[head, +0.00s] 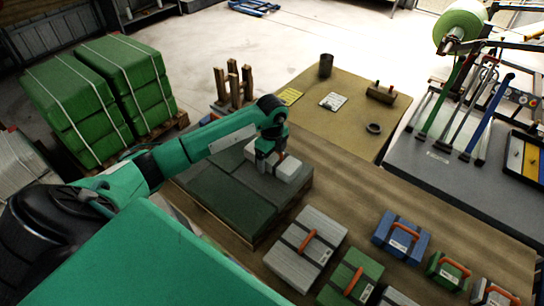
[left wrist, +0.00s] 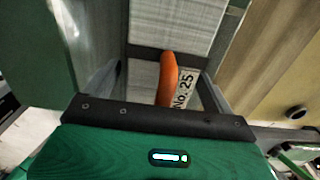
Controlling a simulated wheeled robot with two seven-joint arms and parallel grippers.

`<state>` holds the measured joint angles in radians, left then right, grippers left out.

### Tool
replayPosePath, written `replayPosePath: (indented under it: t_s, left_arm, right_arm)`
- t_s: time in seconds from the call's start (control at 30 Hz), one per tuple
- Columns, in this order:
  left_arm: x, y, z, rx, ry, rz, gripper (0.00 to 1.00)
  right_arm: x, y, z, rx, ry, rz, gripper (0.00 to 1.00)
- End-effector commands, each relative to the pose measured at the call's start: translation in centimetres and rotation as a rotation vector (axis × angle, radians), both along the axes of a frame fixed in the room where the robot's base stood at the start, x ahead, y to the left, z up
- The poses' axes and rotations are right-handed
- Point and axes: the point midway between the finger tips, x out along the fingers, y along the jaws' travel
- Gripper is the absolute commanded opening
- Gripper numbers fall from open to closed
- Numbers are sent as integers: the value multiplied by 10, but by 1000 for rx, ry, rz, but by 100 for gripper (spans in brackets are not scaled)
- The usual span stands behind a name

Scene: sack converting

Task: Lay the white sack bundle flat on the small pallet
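The white sack bundle (head: 290,168), with a dark strap and an orange handle, lies level at the far right corner of the dark green layer on the small pallet (head: 258,240). I cannot tell whether its underside touches that layer. My left gripper (head: 268,158) is directly above the bundle, at its handle. My right gripper is out of view.
Other strapped bundles with orange handles stand at the front right: grey (head: 306,248), green (head: 350,278) and blue (head: 401,234). A tan mat (head: 340,125) holds a dark cup (head: 326,65) and small items. Stacked green sacks (head: 95,85) stand at left. Wooden posts (head: 234,85) rise behind the pallet.

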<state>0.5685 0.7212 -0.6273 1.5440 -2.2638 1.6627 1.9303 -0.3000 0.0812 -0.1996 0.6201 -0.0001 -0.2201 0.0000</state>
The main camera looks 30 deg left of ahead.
Motion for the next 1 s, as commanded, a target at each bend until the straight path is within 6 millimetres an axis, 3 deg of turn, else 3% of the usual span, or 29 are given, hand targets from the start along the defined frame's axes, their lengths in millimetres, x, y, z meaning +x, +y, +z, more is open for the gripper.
replayPosePath:
  t_s: [0.37,0.8,1.0]
  left_arm:
    - [1,0,10,1,-3,-1,87]
    - [1,0,99,1,-4,-1,87]
    - [0,0,119,0,-1,-1,87]
  right_arm:
    - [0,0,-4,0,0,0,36]
    - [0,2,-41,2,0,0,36]
    - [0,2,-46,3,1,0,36]
